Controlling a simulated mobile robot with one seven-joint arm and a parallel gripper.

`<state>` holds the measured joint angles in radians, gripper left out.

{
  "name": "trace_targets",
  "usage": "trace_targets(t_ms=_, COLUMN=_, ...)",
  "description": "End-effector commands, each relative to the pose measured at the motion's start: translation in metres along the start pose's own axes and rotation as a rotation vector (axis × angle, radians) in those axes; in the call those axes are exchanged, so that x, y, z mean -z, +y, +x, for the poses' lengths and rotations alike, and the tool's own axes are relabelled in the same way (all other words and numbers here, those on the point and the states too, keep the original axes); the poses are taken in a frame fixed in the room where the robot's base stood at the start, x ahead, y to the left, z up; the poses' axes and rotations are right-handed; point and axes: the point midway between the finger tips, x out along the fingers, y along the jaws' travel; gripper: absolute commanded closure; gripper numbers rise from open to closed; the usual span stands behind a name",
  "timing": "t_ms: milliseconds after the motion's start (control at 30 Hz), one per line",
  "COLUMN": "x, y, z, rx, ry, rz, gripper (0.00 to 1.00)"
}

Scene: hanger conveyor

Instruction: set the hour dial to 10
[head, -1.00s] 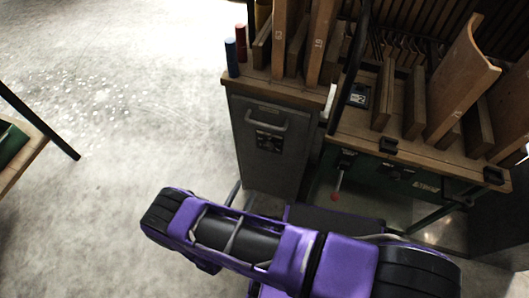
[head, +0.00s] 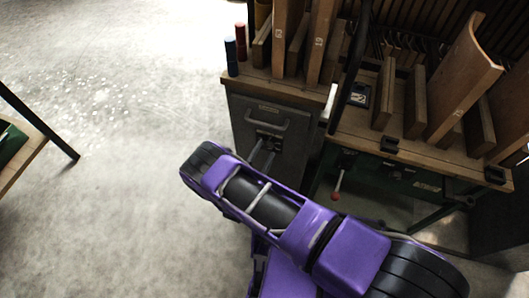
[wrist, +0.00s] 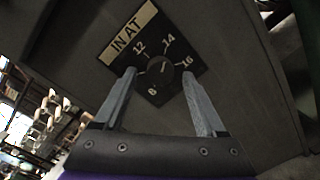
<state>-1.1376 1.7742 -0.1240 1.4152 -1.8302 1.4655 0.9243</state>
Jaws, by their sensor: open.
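The hour dial (wrist: 159,71) is a round dark knob on a black diamond-shaped plate, below a label reading "IN AT". The numbers 8, 12, 14 and 16 show around it. The spot between 8 and 12 is partly hidden by the left finger. A short pale mark shows on the knob, tilted up and right, but its exact reading is unclear. My gripper (wrist: 159,76) is open, with one finger on each side of the knob and visible gaps to it. In the head view the gripper (head: 262,152) is at the grey cabinet's front, just below its handle.
The grey cabinet (head: 245,115) has a bar handle (head: 266,122) above the dial plate. A red-knobbed lever (head: 337,190) sticks out to the right, beside a green bench. Blue (head: 231,52) and red cylinders stand on the cabinet's top.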

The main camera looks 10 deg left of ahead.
Motion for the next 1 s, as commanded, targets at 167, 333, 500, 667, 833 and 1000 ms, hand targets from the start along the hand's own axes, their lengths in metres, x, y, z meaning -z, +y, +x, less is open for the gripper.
trace_targets(t_ms=167, x=-0.0002, y=0.0, z=0.0025, rx=0.0, ry=0.0, rz=0.0, gripper=0.27)
trace_targets(t_ms=333, x=-0.0002, y=0.0, z=0.0022, rx=0.0, ry=0.0, rz=0.0, gripper=0.36)
trace_targets(t_ms=500, x=-0.0002, y=0.0, z=0.002, rx=0.0, ry=0.0, rz=0.0, gripper=0.67)
trace_targets(t_ms=667, x=-0.0002, y=0.0, z=0.0019, rx=0.0, ry=0.0, rz=0.0, gripper=0.95)
trace_targets(t_ms=833, x=-0.0002, y=0.0, z=0.0018, rx=0.0, ry=0.0, rz=-0.001, gripper=1.0)
trace_targets(t_ms=1000, x=0.0001, y=0.0001, z=0.0015, rx=-0.002, ry=-0.001, rz=-0.022, gripper=1.0)
